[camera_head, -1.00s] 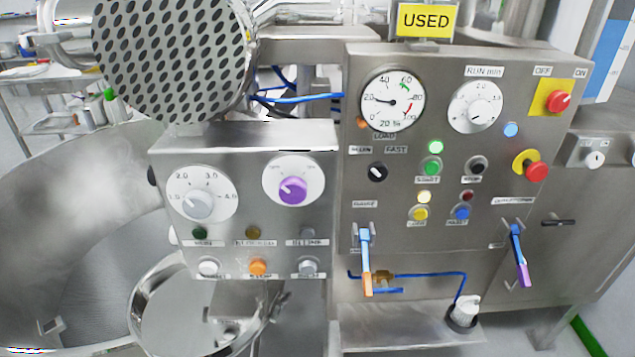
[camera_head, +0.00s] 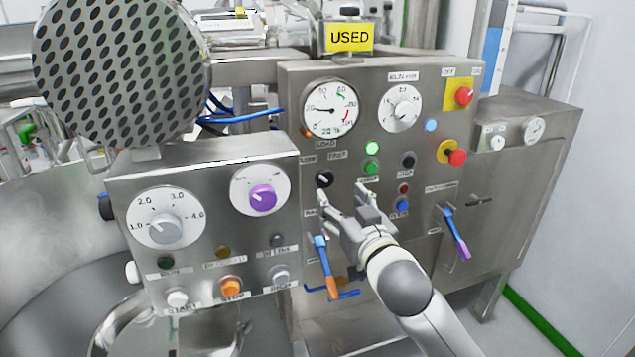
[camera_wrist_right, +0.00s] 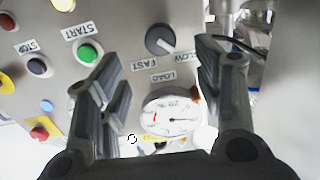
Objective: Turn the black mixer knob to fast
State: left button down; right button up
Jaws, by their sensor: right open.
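The black mixer knob (camera_head: 324,179) sits on the right control panel, below the load dial and the SLOW and FAST labels. In the right wrist view, which is upside down, the knob (camera_wrist_right: 160,40) shows a pale pointer towards the SLOW label (camera_wrist_right: 181,57); the FAST label (camera_wrist_right: 136,67) is beside it. My right gripper (camera_head: 343,196) is open and empty, just below and right of the knob in the head view. In the wrist view the knob lies between the fingers (camera_wrist_right: 160,75), nearer the right one, with no clear contact. My left gripper is out of view.
The green START button (camera_head: 371,167) and black STOP button (camera_head: 408,160) are right of the knob. A blue-and-orange lever (camera_head: 324,262) hangs below my right gripper. A red emergency button (camera_head: 456,157) sits further right. The left panel (camera_head: 125,180) juts out beside it.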

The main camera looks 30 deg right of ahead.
aim_at(326, 180)
jog(key=p+x, duration=0.1)
jog(key=x, duration=0.8)
jog(key=shift+w+p, duration=0.1)
jog(key=shift+p, duration=0.3)
jog(key=shift+c, duration=0.7)
jog(key=c, duration=0.9)
